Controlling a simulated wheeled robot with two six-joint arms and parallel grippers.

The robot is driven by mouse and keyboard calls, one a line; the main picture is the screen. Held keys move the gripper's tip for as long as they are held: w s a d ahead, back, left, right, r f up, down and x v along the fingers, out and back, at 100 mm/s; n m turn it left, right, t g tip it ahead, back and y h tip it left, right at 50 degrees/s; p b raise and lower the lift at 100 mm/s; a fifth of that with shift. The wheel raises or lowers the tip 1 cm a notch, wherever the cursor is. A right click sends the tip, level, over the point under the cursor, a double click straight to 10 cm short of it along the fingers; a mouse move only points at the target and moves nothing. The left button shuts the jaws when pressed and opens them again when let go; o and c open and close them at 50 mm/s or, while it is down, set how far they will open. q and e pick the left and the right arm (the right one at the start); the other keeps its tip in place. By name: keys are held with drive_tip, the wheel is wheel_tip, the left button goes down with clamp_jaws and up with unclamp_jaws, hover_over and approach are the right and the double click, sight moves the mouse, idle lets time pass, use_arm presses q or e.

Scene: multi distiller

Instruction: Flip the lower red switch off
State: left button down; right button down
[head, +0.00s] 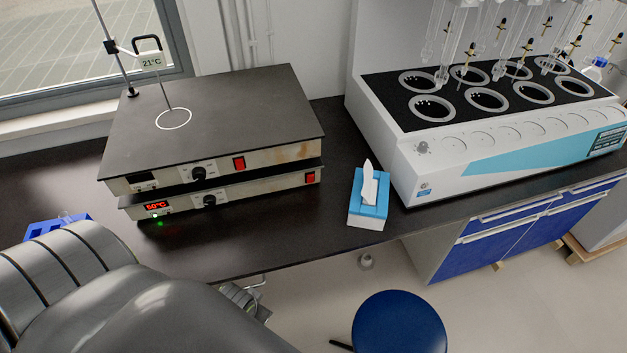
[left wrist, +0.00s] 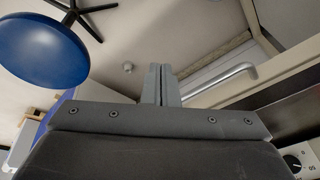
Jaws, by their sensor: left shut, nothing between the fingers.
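Two flat hotplates are stacked on the dark bench. The lower hotplate (head: 265,187) has a red switch (head: 310,177) at the right end of its front; its lever position is too small to tell. Its display (head: 157,206) glows red at 60°C, with a green light below. The upper hotplate (head: 210,110) has its own red switch (head: 239,163) and a dark display. My left gripper (left wrist: 161,84) is shut and empty in the left wrist view, in front of the bench. In the head view my left arm fills the lower left, and the fingertips cannot be made out. My right gripper is not shown.
A blue-white tissue box (head: 368,205) stands right of the hotplates, beside a large white multi-place heater (head: 480,130) with glassware. A blue stool (head: 400,322) stands on the floor; it also shows in the left wrist view (left wrist: 42,47). A metal handle (left wrist: 228,80) lies near my left fingers.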

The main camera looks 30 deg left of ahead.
use_arm(q)
wheel_tip(320, 180, up, 19)
drive_tip(key=s+d+t+p, duration=0.1)
drive_tip(key=s+p, duration=0.1)
drive_tip(key=p, duration=0.1)
drive_tip(key=w+a+f+m+y, duration=0.1)
drive_tip(key=w+f+m+y, duration=0.1)
drive_tip(key=w+m, duration=0.3)
drive_tip(key=w+f+m+t+y, duration=0.1)
drive_tip(key=w+f+m+y, duration=0.1)
drive_tip(key=w+m, duration=0.4)
drive_tip(key=w+a+f+m+t+y, duration=0.1)
drive_tip(key=w+f+m+y, duration=0.2)
drive_tip(key=w+m, duration=0.3)
drive_tip(key=shift+w+a, duration=0.2)
drive_tip(key=shift+w, duration=0.95)
drive_tip(key=shift+w+a, duration=0.15)
drive_tip(key=shift+w, duration=0.95)
drive_tip(key=w+d+r+m+t+y, duration=0.1)
drive_tip(key=w+d+m+t, duration=0.1)
drive_tip(key=w+d+m, duration=0.3)
drive_tip(key=w+m, duration=0.3)
drive_tip(key=m, duration=0.1)
drive_tip(key=shift+w+d+m+t, duration=0.15)
drive_tip(key=shift+w+m+t, duration=0.1)
drive_tip(key=shift+m+t, duration=0.15)
drive_tip(key=shift+f+b, duration=0.1)
drive_tip(key=shift+b, duration=0.25)
